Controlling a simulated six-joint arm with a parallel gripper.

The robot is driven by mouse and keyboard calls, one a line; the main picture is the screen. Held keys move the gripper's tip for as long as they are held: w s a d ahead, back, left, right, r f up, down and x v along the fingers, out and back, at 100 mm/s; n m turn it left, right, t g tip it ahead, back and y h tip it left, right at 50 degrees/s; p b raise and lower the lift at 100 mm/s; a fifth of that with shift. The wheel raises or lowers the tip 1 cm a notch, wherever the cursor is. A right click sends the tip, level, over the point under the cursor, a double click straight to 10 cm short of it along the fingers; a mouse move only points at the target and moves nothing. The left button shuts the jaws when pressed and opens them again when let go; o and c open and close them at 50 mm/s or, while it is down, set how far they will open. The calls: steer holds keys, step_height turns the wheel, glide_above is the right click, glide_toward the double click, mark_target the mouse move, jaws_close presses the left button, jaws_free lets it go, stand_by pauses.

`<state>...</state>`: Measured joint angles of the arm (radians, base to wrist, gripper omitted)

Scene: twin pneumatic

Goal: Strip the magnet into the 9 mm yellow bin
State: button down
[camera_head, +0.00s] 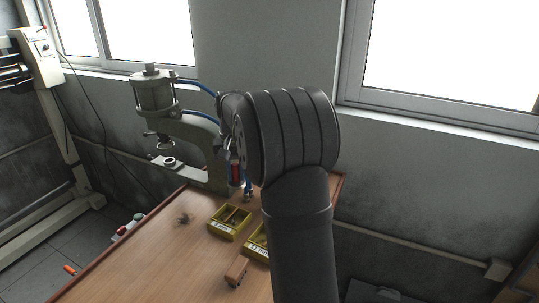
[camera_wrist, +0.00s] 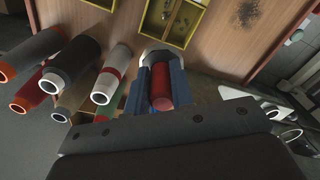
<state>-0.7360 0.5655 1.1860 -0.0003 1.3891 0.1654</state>
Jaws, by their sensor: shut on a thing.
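My gripper (camera_head: 237,176) hangs at the left side of my wrist in the head view, over the table near the press. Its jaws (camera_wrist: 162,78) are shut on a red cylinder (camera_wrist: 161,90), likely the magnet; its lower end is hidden. The red part also shows in the head view (camera_head: 236,173). The 9 mm yellow bin (camera_head: 214,230) stands on the table below and left of my arm. Its label is small. In the wrist view this bin (camera_wrist: 201,24) lies just beyond the fingertips, with small dark pieces inside.
A second yellow bin (camera_head: 246,250), labelled 12 mm, is partly hidden by my arm. A brown block (camera_head: 236,269) lies in front. A dark heap (camera_head: 185,218) lies left of the bins. The grey press (camera_head: 155,97) stands behind. Several tubes (camera_wrist: 63,75) show left in the wrist view.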

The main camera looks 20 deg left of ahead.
steer(key=shift+m, duration=0.3)
steer(key=s+a+f, duration=0.2)
steer(key=s+f, duration=0.1)
steer(key=shift+s+a+f, duration=0.1)
steer(key=shift+s+a, duration=0.1)
steer(key=shift+f, duration=2.6)
steer(key=shift+f, duration=0.4)
steer(key=shift+d, duration=0.3)
steer(key=shift+s+d, duration=0.15)
steer(key=shift+d, duration=1.2)
step_height(320, 180, up, 7)
